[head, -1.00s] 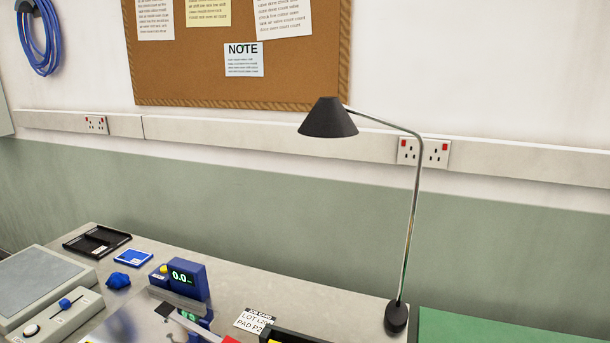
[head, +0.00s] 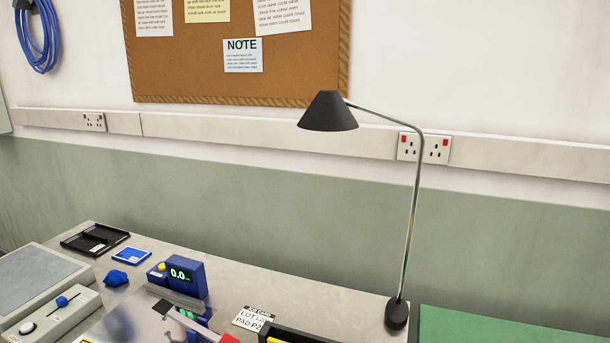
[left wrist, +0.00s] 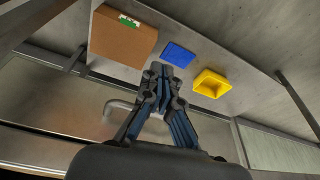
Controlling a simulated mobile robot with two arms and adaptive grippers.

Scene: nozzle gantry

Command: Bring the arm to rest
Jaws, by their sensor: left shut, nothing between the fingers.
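My left gripper (left wrist: 163,72) shows in the left wrist view, with its dark fingers brought together at the tips. Nothing is held between them. It is not visible in the head view. The fingertips appear close to a blue flat piece (left wrist: 179,54), but whether they touch it I cannot tell. My right gripper is in neither view.
A brown box (left wrist: 122,42) and a yellow tray (left wrist: 211,84) lie either side of the blue piece. In the head view, a lamp (head: 328,112), a blue display unit (head: 185,276) and a black tray (head: 95,239) stand on the bench.

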